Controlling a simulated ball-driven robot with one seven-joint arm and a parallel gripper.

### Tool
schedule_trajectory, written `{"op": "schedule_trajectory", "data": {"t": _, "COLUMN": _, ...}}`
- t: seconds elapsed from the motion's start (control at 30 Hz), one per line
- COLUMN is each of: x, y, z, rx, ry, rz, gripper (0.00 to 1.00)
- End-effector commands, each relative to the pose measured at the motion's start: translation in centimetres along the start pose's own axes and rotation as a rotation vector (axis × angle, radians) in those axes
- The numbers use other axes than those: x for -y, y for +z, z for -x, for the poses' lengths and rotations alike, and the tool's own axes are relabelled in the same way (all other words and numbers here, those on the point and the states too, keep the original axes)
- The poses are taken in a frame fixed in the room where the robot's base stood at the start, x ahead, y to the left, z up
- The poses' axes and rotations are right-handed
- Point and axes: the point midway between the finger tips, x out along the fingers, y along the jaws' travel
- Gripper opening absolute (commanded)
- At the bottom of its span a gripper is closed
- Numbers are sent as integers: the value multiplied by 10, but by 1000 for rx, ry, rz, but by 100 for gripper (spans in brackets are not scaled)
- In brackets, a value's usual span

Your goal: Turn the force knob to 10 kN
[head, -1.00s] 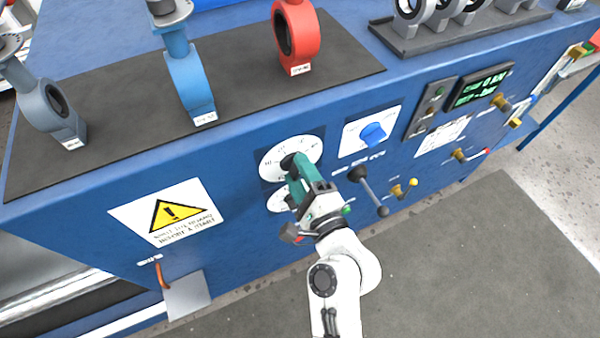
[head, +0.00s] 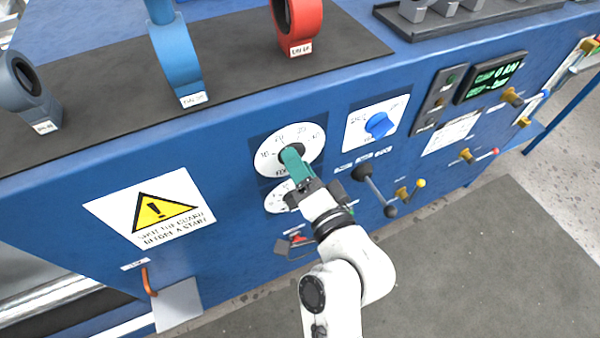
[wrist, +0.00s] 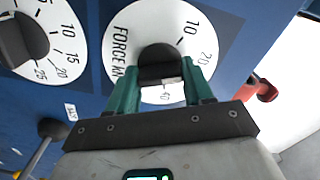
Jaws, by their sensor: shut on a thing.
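The force dial (head: 270,142) is a white disc on the blue front panel, left of centre in the head view. In the wrist view the dial (wrist: 128,32) reads FORCE kN, with 10, 20 and 40 legible. Its dark knob (wrist: 157,60) stands at the middle of the dial. My gripper (head: 290,154) reaches the dial from below. In the wrist view my gripper's green fingers (wrist: 163,82) stand on either side of the knob, shut on it. The knob's exact setting cannot be told.
A second dial (head: 275,199) sits just below, with a dark knob (wrist: 22,40) in the wrist view. A blue knob (head: 379,125), a black-ended lever (head: 375,189) and a lit display (head: 492,76) are to the right.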

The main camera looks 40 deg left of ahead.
Motion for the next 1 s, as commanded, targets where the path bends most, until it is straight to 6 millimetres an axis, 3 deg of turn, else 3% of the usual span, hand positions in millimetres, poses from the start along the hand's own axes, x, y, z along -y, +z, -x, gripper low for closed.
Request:
{"op": "schedule_trajectory", "data": {"t": 0.6, "x": -6, "y": 2, "z": 0, "rx": 3, "ry": 3, "rz": 549, "gripper": 21}}
{"op": "schedule_trajectory", "data": {"t": 1.0, "x": -4, "y": 2, "z": 0, "rx": 5, "ry": 4, "rz": 731, "gripper": 21}}
